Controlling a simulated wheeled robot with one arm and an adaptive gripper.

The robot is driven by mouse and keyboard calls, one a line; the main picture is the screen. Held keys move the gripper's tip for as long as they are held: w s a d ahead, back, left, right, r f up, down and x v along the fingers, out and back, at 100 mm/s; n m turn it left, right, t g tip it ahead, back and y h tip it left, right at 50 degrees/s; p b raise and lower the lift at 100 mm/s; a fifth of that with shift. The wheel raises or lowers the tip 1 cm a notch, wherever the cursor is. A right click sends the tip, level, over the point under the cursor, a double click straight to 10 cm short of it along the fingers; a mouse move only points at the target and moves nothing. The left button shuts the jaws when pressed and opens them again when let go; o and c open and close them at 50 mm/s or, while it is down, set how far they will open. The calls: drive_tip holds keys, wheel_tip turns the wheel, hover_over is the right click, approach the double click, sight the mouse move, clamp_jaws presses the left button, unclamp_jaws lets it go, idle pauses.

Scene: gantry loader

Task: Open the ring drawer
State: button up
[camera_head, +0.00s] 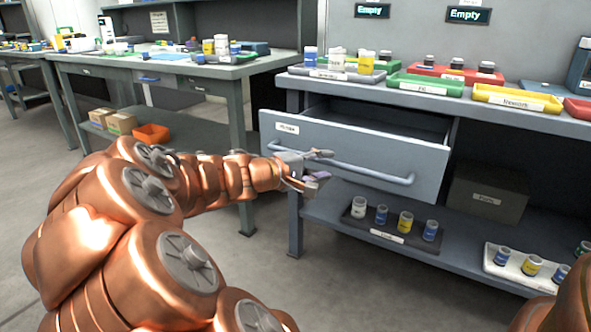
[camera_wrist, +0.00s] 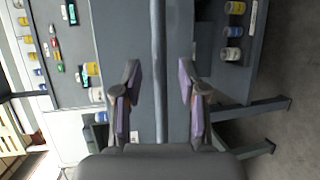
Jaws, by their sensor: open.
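The grey drawer (camera_head: 350,143) under the right bench stands partly pulled out, and its dark interior shows above the front panel. Its small label is too blurred to read for sure. A long bar handle (camera_head: 375,174) runs across the front. My gripper (camera_head: 318,168) is at the left part of the handle. In the wrist view, my gripper (camera_wrist: 158,98) is open, with a purple-padded finger on each side of the handle (camera_wrist: 158,60). Both fingers look clear of the bar. I cannot tell how deep the bar sits between them.
Bottles and coloured trays, such as a green tray (camera_head: 425,87) and a yellow tray (camera_head: 517,98), stand on the bench top. A black tray (camera_head: 358,220) with several bottles, a white tray (camera_head: 510,265) and a dark box (camera_head: 487,194) occupy the lower shelf. Floor in front is clear.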

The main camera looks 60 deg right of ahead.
drive_tip(key=v, duration=0.8)
drive_tip(key=shift+a, duration=0.25)
drive_tip(key=shift+w+r, duration=0.1)
drive_tip(key=shift+r, duration=0.1)
drive_tip(key=s+a+r+n+t+y+p, duration=0.1)
drive_tip(key=a+r+y+p, duration=0.4)
drive_tip(key=a+p, duration=0.7)
drive_tip(key=s+a+r+n+t+y+p, duration=0.1)
drive_tip(key=s+a+r+t+y+p, duration=0.1)
drive_tip(key=a+r+p, duration=0.8)
drive_tip(key=s+a+r+n+t+y+p, duration=0.2)
drive_tip(key=a+r+y+p, duration=0.5)
drive_tip(key=a+p, duration=0.6)
drive_tip(key=s+r+p, duration=0.1)
drive_tip(key=p, duration=0.6)
drive_tip(key=shift+s+a+y, duration=0.2)
drive_tip(key=shift+a+y, duration=0.1)
drive_tip(key=shift+a, duration=0.05)
drive_tip(key=shift+d+r, duration=0.1)
drive_tip(key=shift+d, duration=0.05)
